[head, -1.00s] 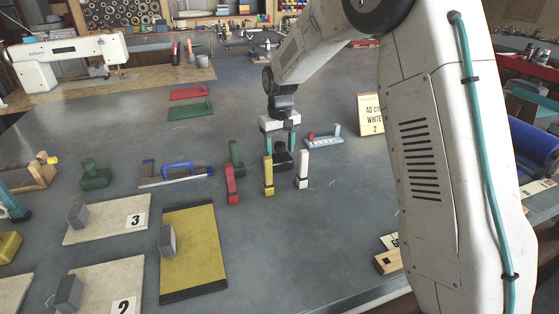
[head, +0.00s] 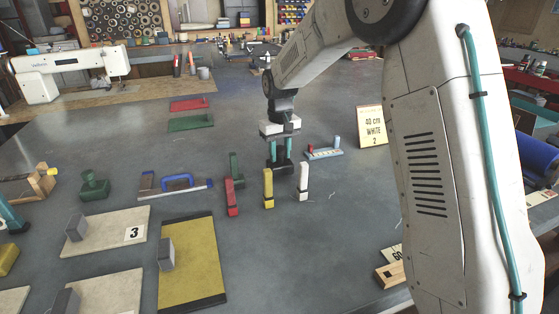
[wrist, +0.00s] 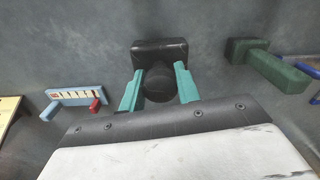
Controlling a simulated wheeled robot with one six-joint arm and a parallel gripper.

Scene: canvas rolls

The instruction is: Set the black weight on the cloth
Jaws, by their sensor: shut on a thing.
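The black weight (wrist: 160,68), a dark block with a round knob, shows in the wrist view with its knob between my gripper's teal fingers. My gripper (head: 280,162) points down behind the red, yellow and white upright pieces in the head view, shut on the weight. In the head view the fingers hide much of the weight, and I cannot tell whether it touches the table. A yellow cloth (head: 195,275) with dark ends lies front left with a grey block (head: 167,253) on its left edge. A cream sheet (head: 110,222) marked 3 lies beside it, also bearing a grey block (head: 75,228).
Upright red (head: 231,197), yellow (head: 268,188) and white (head: 303,181) pieces stand in front of my gripper. A blue-handled tool (head: 177,184) and a green weight (head: 94,185) lie left. A sign (head: 371,126) stands right.

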